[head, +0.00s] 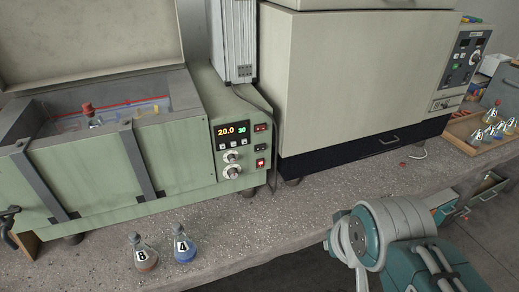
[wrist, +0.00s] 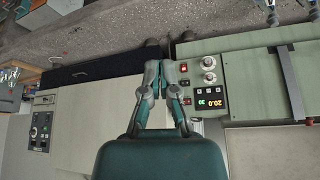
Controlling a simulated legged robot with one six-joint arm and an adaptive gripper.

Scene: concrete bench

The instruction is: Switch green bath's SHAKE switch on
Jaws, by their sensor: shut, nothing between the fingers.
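The green bath (head: 185,150) stands at the left of the bench with its lid raised. Its front panel has a display (head: 231,131) reading 20.0 and 30, two round knobs and a column of three small switches. The bottom switch (head: 260,163) glows red, the middle switch (head: 260,147) looks dark, and the top switch (head: 260,128) shows some red. Their labels are too small to read. In the wrist view the panel appears upside down, with the switches (wrist: 185,84) just right of my gripper (wrist: 159,66). My gripper is shut and empty; it is outside the head view.
A large beige oven (head: 360,80) stands right of the bath. Two flasks, one with orange-brown (head: 146,258) and one with blue contents (head: 184,250), stand before the bath. A cable hangs between bath and oven. A wooden tray (head: 464,128) of flasks is at right.

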